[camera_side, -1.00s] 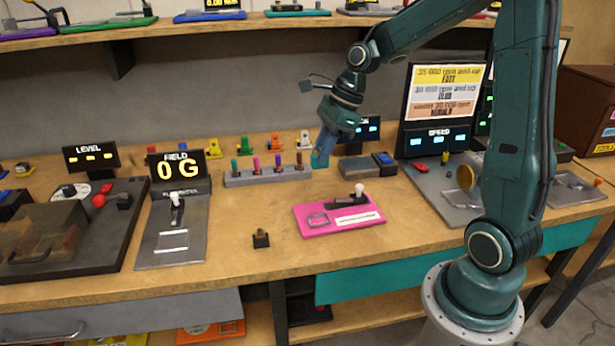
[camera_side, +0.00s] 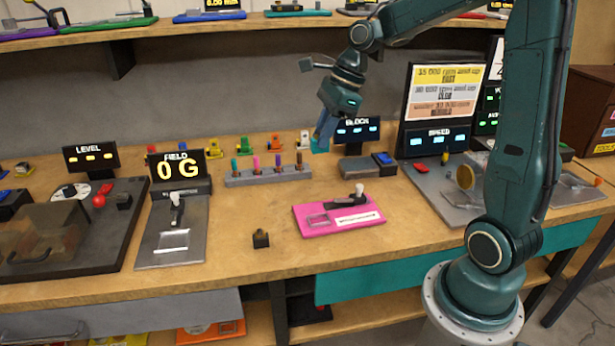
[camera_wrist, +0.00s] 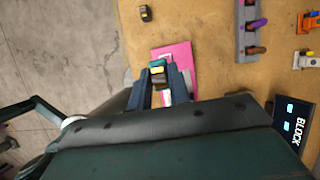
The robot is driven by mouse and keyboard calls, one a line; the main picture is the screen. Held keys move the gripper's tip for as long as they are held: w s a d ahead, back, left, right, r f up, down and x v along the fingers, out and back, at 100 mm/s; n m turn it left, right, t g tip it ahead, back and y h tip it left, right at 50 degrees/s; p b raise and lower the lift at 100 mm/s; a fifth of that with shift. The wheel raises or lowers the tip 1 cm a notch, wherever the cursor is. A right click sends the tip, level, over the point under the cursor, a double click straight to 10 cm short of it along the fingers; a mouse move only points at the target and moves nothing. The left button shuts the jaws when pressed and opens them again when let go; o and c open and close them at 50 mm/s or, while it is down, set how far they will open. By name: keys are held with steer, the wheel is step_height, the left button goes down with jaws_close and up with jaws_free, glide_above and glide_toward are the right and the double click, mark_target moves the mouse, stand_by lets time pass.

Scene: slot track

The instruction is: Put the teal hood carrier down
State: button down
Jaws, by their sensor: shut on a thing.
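My gripper (camera_side: 323,138) hangs above the back middle of the bench, near the BLOCK display. It is shut on the teal hood carrier (camera_side: 319,146), a small teal piece that is mostly hidden by the fingers in the side view. In the wrist view the carrier (camera_wrist: 157,66) shows between the two fingers (camera_wrist: 163,86), with a teal top and a yellow band. The carrier is held in the air, clear of the bench top.
A rack (camera_side: 268,176) with several coloured pegs stands below and left of my gripper. A pink plate (camera_side: 312,231) with a white-knobbed lever lies in front. Several small coloured carriers (camera_side: 245,147) stand along the back. Bare wood (camera_side: 235,225) lies left of the plate.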

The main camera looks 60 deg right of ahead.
steer(key=shift+w, duration=0.1)
steer(key=w+a, duration=0.2)
steer(key=w, duration=0.6)
steer(key=w+a+f, duration=0.1)
steer(key=w+a, duration=0.1)
steer(key=w, duration=0.5)
steer(key=shift+w+a+m, duration=0.3)
steer(key=shift+w, duration=0.05)
steer(key=shift+f, duration=0.2)
step_height(320, 180, down, 20)
steer(key=shift+r, duration=0.15)
stand_by(0.3)
steer(key=c, duration=1.3)
jaws_free()
